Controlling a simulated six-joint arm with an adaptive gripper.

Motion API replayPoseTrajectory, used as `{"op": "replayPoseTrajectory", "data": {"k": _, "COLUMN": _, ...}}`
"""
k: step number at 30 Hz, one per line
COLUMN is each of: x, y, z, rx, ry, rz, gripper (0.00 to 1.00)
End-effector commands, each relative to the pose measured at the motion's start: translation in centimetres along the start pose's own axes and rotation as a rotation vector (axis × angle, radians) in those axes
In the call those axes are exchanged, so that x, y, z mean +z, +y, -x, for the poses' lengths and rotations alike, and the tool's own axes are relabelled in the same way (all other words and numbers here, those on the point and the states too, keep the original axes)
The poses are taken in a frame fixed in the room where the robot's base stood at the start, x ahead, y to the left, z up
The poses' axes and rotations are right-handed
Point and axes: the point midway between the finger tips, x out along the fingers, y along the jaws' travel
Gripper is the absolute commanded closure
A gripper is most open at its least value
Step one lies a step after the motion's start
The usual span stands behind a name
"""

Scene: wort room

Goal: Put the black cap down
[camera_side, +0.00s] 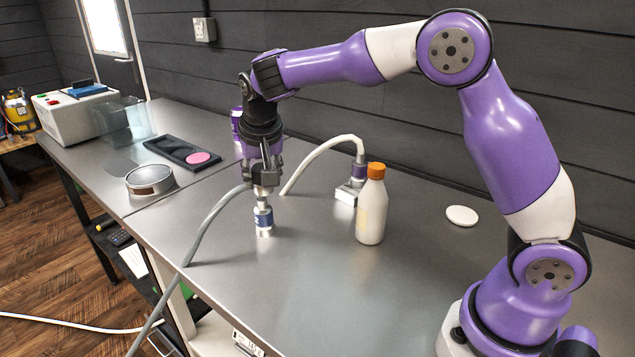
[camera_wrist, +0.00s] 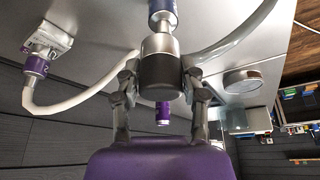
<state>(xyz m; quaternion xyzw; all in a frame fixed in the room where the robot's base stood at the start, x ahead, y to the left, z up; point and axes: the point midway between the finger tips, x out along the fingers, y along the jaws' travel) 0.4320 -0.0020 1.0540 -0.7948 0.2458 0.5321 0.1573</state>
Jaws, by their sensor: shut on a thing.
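My gripper (camera_side: 264,181) is shut on a short cylinder, which I take to be the black cap (camera_wrist: 160,72). In the wrist view its dark round end faces the camera, and its side looks metallic. In the side view the fingers mostly hide it. A small silver piece with a blue band (camera_side: 263,218) stands upright on the bench just under my gripper. It also shows in the wrist view (camera_wrist: 162,12), in line with the held cylinder. I cannot tell whether the two touch.
A grey hose (camera_side: 211,216) runs close beside my gripper. A white bottle with orange cap (camera_side: 371,210), a white hose (camera_side: 318,150) and a white disc (camera_side: 462,216) are to the right. A round metal dish (camera_side: 149,180) and black tray (camera_side: 177,150) lie left. The bench's (camera_side: 300,290) front is clear.

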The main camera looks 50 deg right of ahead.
Motion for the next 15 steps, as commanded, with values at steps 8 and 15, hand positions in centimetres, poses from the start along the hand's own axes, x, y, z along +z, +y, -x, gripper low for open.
{"op": "replayPoseTrajectory", "data": {"k": 8, "x": -3.0, "y": 3.5, "z": -3.9, "rx": 0.021, "ry": -0.004, "rz": -0.047, "gripper": 0.95}}
{"op": "replayPoseTrajectory", "data": {"k": 15, "x": -5.6, "y": 7.2, "z": -8.9, "rx": 0.017, "ry": -0.003, "rz": -0.045, "gripper": 0.95}}
